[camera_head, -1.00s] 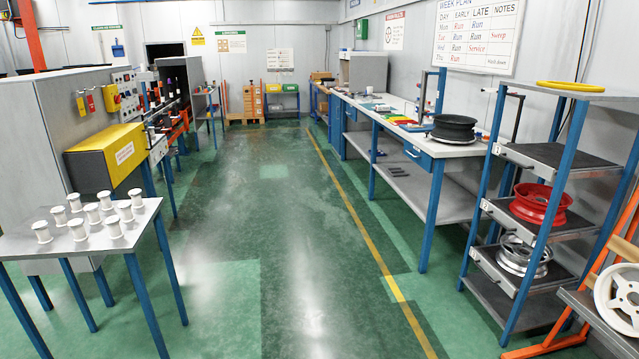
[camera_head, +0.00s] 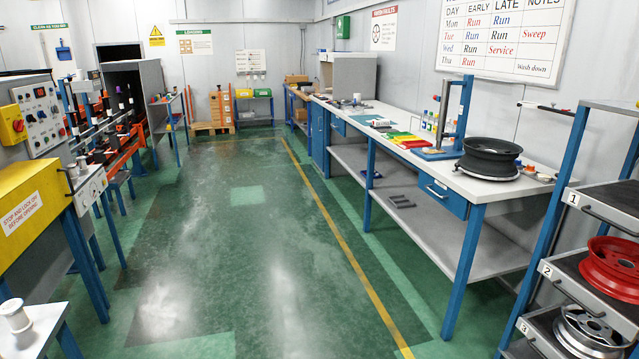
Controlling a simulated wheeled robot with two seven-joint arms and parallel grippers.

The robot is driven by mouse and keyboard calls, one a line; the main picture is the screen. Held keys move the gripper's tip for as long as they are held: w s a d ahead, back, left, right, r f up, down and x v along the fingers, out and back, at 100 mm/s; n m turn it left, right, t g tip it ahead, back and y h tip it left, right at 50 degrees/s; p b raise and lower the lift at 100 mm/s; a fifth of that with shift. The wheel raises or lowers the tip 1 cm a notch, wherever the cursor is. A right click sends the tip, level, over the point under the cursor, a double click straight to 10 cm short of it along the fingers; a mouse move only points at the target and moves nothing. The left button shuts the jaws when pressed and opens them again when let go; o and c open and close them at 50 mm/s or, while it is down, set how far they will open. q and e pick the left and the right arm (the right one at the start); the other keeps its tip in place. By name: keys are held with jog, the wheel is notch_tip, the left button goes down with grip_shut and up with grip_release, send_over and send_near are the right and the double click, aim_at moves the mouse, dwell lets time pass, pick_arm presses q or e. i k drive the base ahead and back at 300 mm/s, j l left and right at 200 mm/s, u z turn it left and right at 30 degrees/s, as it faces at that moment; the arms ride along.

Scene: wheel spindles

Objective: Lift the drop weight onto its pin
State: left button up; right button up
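Neither of my grippers is in view. I cannot make out the drop weight or its pin for certain at this distance. A blue upright stand (camera_head: 459,112) with a dark rod beside it stands on the long right-hand workbench (camera_head: 411,162). A black wheel rim (camera_head: 489,157) lies flat on a light round base near the bench's front end, to the right of the stand.
A green floor aisle (camera_head: 250,240) runs clear ahead, with a yellow line (camera_head: 345,247) along its right. A shelf rack (camera_head: 567,205) with a red rim (camera_head: 613,266) and a silver rim (camera_head: 590,332) stands front right. A yellow machine cover (camera_head: 25,213) and a spool table (camera_head: 45,325) edge the left.

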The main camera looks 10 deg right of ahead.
aim_at(446, 134)
jog(key=i+l+z, duration=0.4)
jog(key=i, duration=0.4)
jog(key=i+j+z, duration=0.1)
jog(key=i+z, duration=0.25)
jog(key=i, duration=0.4)
jog(key=i+j+z, duration=0.2)
jog(key=i+z, duration=0.2)
jog(key=i, duration=0.4)
